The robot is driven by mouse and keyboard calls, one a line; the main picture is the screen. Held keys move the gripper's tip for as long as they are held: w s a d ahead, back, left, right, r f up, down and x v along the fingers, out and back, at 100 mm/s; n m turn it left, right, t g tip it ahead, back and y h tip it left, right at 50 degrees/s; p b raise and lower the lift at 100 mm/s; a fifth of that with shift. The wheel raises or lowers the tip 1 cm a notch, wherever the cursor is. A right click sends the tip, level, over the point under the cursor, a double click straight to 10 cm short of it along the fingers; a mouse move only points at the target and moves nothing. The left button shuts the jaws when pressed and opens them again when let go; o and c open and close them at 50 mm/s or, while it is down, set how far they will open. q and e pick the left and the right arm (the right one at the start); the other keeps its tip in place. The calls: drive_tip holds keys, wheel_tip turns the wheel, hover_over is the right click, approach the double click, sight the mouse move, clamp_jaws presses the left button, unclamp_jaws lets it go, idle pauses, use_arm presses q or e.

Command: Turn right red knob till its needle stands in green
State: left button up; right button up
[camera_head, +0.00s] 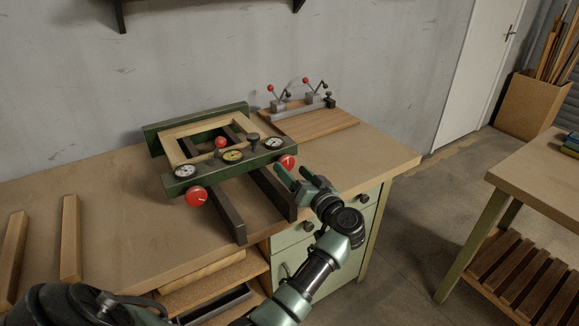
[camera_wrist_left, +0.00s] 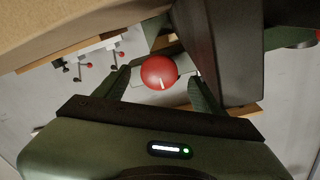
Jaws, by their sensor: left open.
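The right red knob (camera_head: 287,161) sits on the front of the green press (camera_head: 239,167), at its right end. My left gripper (camera_head: 292,172) is open just in front of that knob. In the left wrist view the round red knob (camera_wrist_left: 159,72) with a white mark shows between the two open fingers of my left gripper (camera_wrist_left: 160,80), with gaps on both sides. The right gauge (camera_head: 273,143) is a white dial on top of the press, above the knob. Its needle and any green zone are too small to read. My right gripper is not in view.
Dark rails (camera_head: 226,215) stick out in front. A board with red-tipped toggle clamps (camera_head: 297,104) stands behind. Wooden strips (camera_head: 70,238) lie at left.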

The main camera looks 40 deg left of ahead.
use_arm(q)
drive_tip(key=shift+x, duration=1.45)
drive_tip(key=shift+f, duration=0.1)
drive_tip(key=c, duration=1.4)
drive_tip(key=shift+o, duration=0.2)
drive_tip(key=shift+p, duration=0.55)
drive_tip(key=m+p, duration=0.1)
drive_tip(key=p, duration=0.5)
drive_tip(key=m+p, duration=0.2)
drive_tip(key=p, duration=0.4)
drive_tip(key=shift+d+r+p, duration=0.1)
drive_tip(key=shift+r+p, duration=0.15)
drive_tip(key=shift+p, duration=0.1)
drive_tip(key=shift+m+p, duration=1.1)
drive_tip(key=shift+p, duration=0.15)
drive_tip(key=shift+f+m+p, duration=0.2)
drive_tip(key=shift+m+p, duration=0.5)
drive_tip(key=shift+m, duration=0.2)
